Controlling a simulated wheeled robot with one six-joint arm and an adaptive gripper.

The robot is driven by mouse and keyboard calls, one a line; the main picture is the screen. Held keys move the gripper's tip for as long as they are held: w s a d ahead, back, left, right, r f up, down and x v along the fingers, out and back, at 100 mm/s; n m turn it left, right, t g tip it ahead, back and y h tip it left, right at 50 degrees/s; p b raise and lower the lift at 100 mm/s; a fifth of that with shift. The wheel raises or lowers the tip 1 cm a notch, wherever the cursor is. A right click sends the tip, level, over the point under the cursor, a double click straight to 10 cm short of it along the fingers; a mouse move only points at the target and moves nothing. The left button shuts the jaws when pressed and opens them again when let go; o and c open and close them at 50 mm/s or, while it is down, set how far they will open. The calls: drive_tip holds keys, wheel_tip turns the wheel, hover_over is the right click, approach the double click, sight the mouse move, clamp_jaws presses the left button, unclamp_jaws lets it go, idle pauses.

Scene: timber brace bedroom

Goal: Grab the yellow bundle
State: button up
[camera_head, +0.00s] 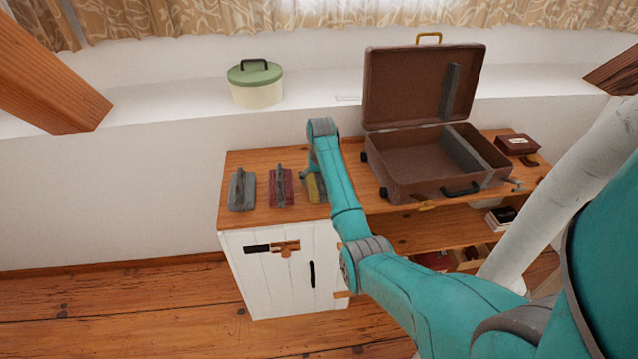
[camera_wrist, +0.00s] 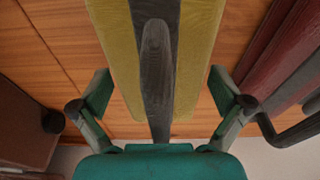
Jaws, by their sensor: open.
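The yellow bundle (camera_head: 312,188) lies on the wooden cabinet top, right of a red bundle (camera_head: 281,186), and my arm hides much of it in the head view. In the wrist view the yellow bundle (camera_wrist: 112,45) fills the upper middle, with a grey strap and handle along its centre. My gripper (camera_wrist: 160,88) is open, with one finger on each side of the bundle. Gaps of wood show between the fingers and the bundle's sides. In the head view my gripper (camera_head: 308,173) is small and mostly hidden beside the bundle.
A grey bundle (camera_head: 242,190) lies at the left. An open brown suitcase (camera_head: 420,182) stands right of the yellow bundle, with a dark red box (camera_head: 517,144) beyond it. A green-lidded tin (camera_head: 256,84) stands on the ledge behind. The red bundle (camera_wrist: 290,45) is close at right in the wrist view.

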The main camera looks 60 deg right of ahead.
drive_tip(key=c, duration=1.1)
drive_tip(key=shift+r, duration=0.1)
